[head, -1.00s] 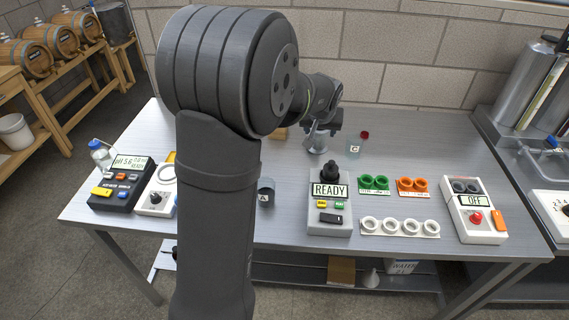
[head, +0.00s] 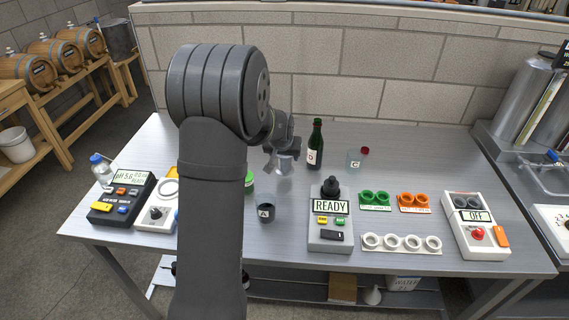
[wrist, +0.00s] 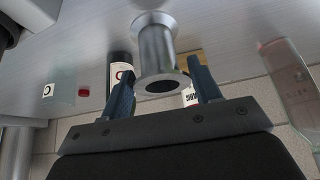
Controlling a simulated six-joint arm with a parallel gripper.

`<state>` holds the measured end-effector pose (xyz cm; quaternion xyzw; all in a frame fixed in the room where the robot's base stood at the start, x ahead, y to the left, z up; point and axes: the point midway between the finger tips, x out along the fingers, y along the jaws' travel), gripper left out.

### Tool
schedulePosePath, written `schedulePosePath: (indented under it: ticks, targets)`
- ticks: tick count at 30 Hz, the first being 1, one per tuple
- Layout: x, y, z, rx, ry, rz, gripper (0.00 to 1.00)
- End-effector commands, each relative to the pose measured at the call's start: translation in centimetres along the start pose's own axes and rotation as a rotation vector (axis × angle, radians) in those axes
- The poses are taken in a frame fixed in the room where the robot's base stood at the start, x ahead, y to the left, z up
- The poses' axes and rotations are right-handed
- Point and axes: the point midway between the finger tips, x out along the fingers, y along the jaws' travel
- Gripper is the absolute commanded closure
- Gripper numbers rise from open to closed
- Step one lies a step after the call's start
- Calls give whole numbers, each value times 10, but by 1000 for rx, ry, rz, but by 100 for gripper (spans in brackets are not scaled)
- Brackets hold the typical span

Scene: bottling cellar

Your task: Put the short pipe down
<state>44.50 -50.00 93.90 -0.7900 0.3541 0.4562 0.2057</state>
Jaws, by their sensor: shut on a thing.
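My gripper (head: 284,150) is over the back middle of the metal table (head: 215,135). In the wrist view my gripper (wrist: 160,83) is shut on the short pipe (wrist: 156,48), a shiny metal tube with a wide flange at each end. The open, dark bore of the near flange faces the camera. In the head view the short pipe (head: 281,168) shows only partly, below the fingers. I cannot tell whether its lower end touches the table.
A dark green bottle D (head: 315,150) stands right of my gripper, with beaker C (head: 353,160) beyond. Beaker A (head: 266,213) and the READY device (head: 330,232) are nearer. The wrist view shows a clear bottle (wrist: 292,85) at right. Some tabletop around the pipe is bare.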

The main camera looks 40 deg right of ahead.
Motion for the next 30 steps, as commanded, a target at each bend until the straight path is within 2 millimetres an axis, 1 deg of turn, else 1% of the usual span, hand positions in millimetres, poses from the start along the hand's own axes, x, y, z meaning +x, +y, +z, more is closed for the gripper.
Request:
schedulePosePath:
  ticks: [6,18,19,21,22,30]
  targets:
    - [28,1,17,1,-3,0,73]
    - [33,1,19,1,0,0,73]
    - [33,1,20,1,-1,0,39]
    - [33,1,19,1,-1,0,25]
    - [33,1,19,1,-1,0,21]
    - [32,1,19,1,-1,0,21]
